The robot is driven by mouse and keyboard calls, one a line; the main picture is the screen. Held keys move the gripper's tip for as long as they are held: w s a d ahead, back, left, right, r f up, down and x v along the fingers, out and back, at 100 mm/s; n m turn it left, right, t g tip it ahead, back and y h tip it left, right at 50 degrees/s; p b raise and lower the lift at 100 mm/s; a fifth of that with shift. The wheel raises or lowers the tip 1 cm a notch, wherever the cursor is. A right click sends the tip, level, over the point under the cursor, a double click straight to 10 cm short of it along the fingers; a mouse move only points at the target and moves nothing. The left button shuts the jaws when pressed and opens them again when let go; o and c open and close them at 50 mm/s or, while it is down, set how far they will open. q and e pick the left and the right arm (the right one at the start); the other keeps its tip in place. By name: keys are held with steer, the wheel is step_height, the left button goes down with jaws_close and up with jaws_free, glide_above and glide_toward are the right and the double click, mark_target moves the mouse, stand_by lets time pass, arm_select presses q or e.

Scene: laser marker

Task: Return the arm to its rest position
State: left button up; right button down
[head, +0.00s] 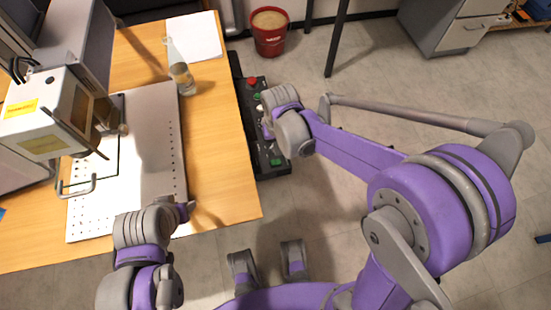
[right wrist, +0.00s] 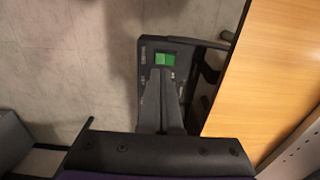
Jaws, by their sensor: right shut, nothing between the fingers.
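My right arm, purple and grey, reaches in from the right in the head view. Its gripper (head: 266,128) is mostly hidden behind the wrist, over the dark control panel (head: 273,160) at the table's right edge. In the right wrist view the right gripper (right wrist: 160,72) is shut and empty, its tips close to a green button (right wrist: 165,59). I cannot tell whether they touch it. My left gripper (head: 191,211) is at the front edge of the perforated plate (head: 150,190); its fingers are too small to read.
The laser marker (head: 50,115) stands on the wooden table (head: 220,190) at left. A glass (head: 182,78) and white paper (head: 195,36) are at the back. A red bucket (head: 270,38) and a grey cabinet (head: 450,25) stand on the floor.

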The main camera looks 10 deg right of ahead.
steer(key=shift+r+p, duration=0.35)
steer(key=shift+r, duration=0.35)
steer(key=s+d+r+t+p, duration=0.5)
steer(key=s+d+r, duration=0.3)
steer(key=s+r, duration=0.4)
steer(key=shift+w+p+v, duration=0.25)
steer(key=shift+p+v, duration=0.6)
steer(key=shift+v, duration=0.4)
steer(key=shift+d+r, duration=0.1)
